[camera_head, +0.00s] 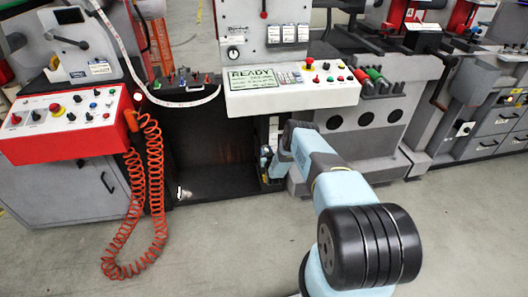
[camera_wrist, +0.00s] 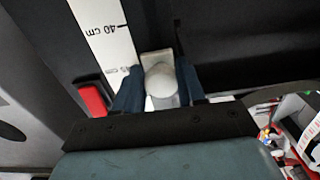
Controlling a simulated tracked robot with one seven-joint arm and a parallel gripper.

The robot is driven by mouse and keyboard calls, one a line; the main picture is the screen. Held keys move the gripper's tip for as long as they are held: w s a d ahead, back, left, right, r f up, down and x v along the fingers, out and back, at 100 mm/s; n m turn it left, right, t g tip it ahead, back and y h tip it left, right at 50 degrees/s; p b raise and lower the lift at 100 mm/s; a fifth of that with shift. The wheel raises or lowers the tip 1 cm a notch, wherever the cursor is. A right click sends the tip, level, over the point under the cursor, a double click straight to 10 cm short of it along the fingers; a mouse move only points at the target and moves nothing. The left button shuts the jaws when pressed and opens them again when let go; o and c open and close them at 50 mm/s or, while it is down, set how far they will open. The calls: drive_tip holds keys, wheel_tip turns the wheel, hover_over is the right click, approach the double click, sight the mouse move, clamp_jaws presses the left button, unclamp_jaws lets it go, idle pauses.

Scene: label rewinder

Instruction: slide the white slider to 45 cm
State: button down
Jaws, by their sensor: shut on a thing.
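The white slider (camera_wrist: 160,84) shows in the wrist view as a pale rounded knob on a small light plate. My gripper (camera_wrist: 160,90) has one blue finger on each side of it and is shut on it. Left of the slider runs a white scale strip (camera_wrist: 100,28) with black marks; the label "40 cm" is readable on it, above the slider's level in the picture. A red piece (camera_wrist: 95,99) sits beside the strip, left of the fingers. In the head view my arm reaches to the machine's lower front, and the slider is hidden there.
A white control panel (camera_head: 290,89) with a "READY" display juts out above my arm. A red-edged control box (camera_head: 64,125) with an orange coiled cable (camera_head: 153,170) stands at the left. The grey floor (camera_head: 230,230) in front is clear.

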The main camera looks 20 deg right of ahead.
drive_tip(key=shift+a, duration=0.35)
drive_tip(key=c, duration=1.1)
unclamp_jaws()
drive_tip(key=o, duration=0.3)
drive_tip(key=shift+d, duration=0.15)
drive_tip(key=shift+s, duration=0.1)
drive_tip(key=s+a, duration=0.1)
drive_tip(key=s, duration=1.2)
drive_tip(key=shift+s, duration=0.3)
drive_tip(key=shift+f, duration=0.1)
